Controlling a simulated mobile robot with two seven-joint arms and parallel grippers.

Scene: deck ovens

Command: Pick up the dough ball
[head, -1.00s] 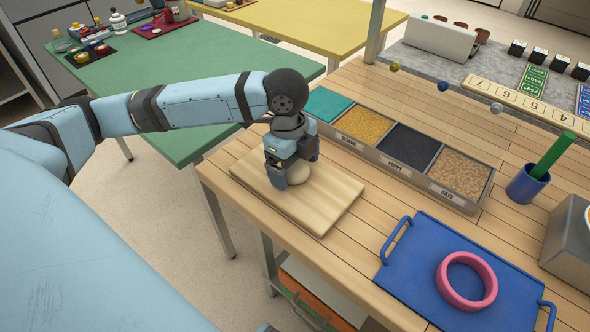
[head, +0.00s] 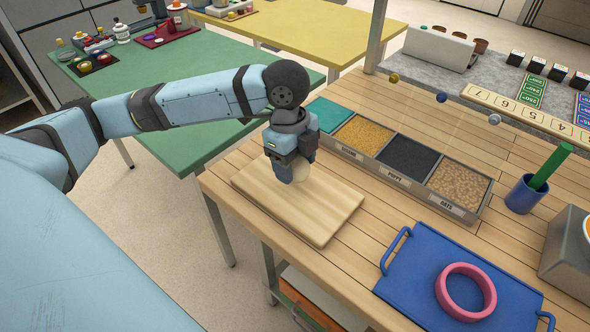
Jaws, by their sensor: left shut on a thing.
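A pale, round dough ball (head: 302,172) is between the fingers of my left gripper (head: 290,178), mostly hidden behind them. My left gripper points down and is shut on the ball, over the far part of a light wooden board (head: 300,213). I cannot tell for sure whether the ball still touches the board. My right gripper is not in view.
A seed box (head: 393,180) with several compartments stands behind the board. A blue tray (head: 415,275) holding a pink ring (head: 441,289) lies at the front right. A blue cup (head: 523,195) with a green stick stands at right. A green table (head: 160,90) is at left.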

